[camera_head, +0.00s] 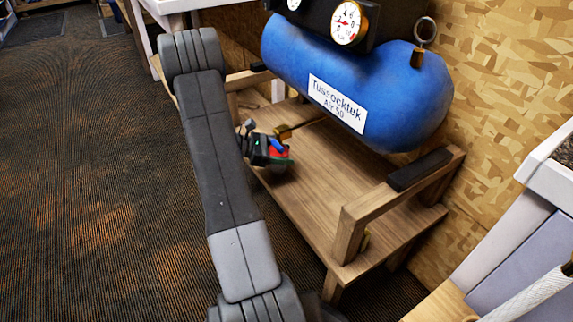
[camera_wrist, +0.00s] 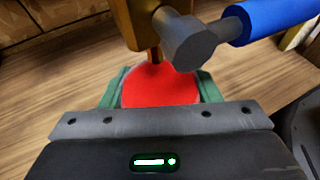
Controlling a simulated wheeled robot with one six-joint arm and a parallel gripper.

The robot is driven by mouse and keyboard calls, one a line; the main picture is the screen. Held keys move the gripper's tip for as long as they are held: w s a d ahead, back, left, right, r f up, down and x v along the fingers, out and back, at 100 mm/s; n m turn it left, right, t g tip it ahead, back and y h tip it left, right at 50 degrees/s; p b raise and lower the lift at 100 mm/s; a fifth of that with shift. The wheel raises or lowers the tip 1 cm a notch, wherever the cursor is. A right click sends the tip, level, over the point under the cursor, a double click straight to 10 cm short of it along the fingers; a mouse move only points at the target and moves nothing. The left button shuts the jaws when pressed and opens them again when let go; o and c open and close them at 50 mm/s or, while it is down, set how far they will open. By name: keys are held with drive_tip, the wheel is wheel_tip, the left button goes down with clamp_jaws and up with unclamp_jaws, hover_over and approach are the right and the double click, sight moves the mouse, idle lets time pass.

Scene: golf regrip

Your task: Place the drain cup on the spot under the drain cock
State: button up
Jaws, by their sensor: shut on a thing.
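The drain cup (camera_wrist: 160,88) shows in the wrist view as a red, rounded shape between my two green fingers. My gripper (camera_head: 279,158) is shut on it, low over the wooden stand under the blue tank; a bit of red also shows there in the head view. The brass drain cock (camera_wrist: 146,22) hangs directly over the far part of the cup in the wrist view. Its grey lever has a blue handle (camera_wrist: 272,16). The cock also shows in the head view (camera_head: 285,130). The marked spot is not visible, and I cannot tell whether the cup touches the board.
The blue air tank (camera_head: 400,95) lies over the stand's wooden board (camera_head: 310,205). A wooden cradle frame (camera_head: 350,235) stands at the board's near right end. The board right of my gripper is clear. A white-topped bench (camera_head: 545,175) is at the right edge.

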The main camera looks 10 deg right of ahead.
drive_tip(key=shift+d, duration=0.35)
drive_tip(key=shift+d+f+b, duration=0.15)
drive_tip(key=shift+f+b, duration=0.45)
drive_tip(key=shift+f, duration=0.3)
drive_tip(key=shift+d+f+b, duration=0.15)
drive_tip(key=shift+f+b, duration=0.4)
drive_tip(key=shift+f, duration=0.3)
drive_tip(key=shift+f, duration=0.2)
drive_tip(key=o, duration=1)
drive_tip(key=shift+o, duration=0.2)
drive_tip(key=shift+r, duration=0.3)
drive_tip(key=p+v, duration=0.4)
drive_tip(key=v, duration=0.8)
